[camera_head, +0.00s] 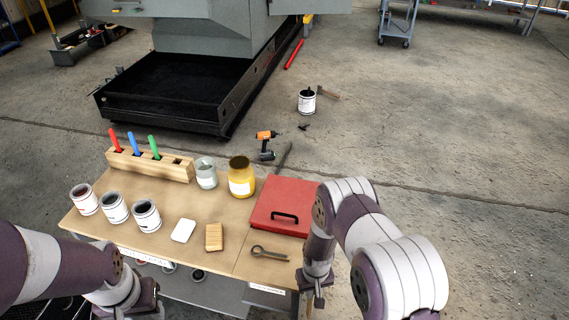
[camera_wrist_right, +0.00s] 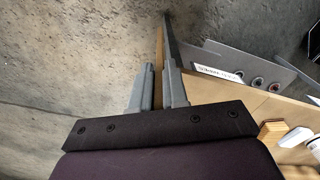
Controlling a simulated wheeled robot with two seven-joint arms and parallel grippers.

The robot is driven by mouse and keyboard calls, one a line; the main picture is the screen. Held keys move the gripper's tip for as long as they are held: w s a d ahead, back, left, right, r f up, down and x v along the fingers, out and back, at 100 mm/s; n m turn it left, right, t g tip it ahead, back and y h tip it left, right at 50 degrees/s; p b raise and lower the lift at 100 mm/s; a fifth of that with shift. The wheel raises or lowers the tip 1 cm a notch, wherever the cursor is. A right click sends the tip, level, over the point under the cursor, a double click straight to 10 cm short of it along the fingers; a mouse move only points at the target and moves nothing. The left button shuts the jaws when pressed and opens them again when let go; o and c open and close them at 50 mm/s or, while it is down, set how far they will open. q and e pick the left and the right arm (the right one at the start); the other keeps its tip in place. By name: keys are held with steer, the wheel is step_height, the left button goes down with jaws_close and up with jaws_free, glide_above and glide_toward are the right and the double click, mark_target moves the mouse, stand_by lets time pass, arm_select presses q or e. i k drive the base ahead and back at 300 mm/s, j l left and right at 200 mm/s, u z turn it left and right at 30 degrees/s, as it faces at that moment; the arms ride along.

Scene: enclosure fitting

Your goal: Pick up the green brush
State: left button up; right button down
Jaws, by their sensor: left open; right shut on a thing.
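The green brush (camera_head: 153,146) stands in a slot of the wooden holder (camera_head: 140,168) at the back left of the table. Only its green upper part shows; its lower end is hidden in the holder. My left gripper (camera_head: 140,307) is at the front left, near the bottom edge of the picture, open and well apart from the brush. My right gripper (camera_head: 316,290) is low beside the table's front right corner. In the right wrist view, its fingers (camera_wrist_right: 158,92) are on both sides of a thin tan piece (camera_wrist_right: 158,65), which I cannot identify.
A red brush (camera_head: 116,140) and a blue brush (camera_head: 134,143) share the holder; its right slot looks empty. Several white cans stand in front. A glass jar (camera_head: 206,173), a yellow jar (camera_head: 241,178) and a red case (camera_head: 285,205) are right of the holder on the table (camera_head: 210,203).

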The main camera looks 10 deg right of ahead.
mark_target(152, 144)
steer(key=i+l+z, duration=0.15)
steer(key=l+z, duration=0.25)
steer(key=i+l+z, duration=0.25)
steer(key=z, duration=0.2)
steer(key=i+l+z, duration=0.25)
steer(key=z, duration=0.15)
steer(key=i+l+z, duration=0.4)
steer(key=i+z, duration=0.2)
steer(key=z, duration=0.25)
steer(key=i+j+u, duration=0.4)
steer(key=i+u, duration=0.45)
steer(key=i, duration=0.2)
steer(key=i+u, duration=0.4)
steer(key=i, duration=0.15)
steer(key=i+l+u, duration=0.25)
steer(key=i+u, duration=0.2)
steer(key=i+l+u, duration=0.4)
steer(key=i+j+u, duration=0.25)
steer(key=u, duration=0.2)
steer(key=i+j+u, duration=0.1)
steer(key=i+u, duration=0.75)
steer(key=i+l+u, duration=0.1)
steer(key=i+u, duration=0.15)
steer(key=u, duration=0.15)
steer(key=i+l+u, duration=0.2)
steer(key=u, duration=0.25)
steer(key=i+l+u, duration=0.45)
steer(key=k+j, duration=0.05)
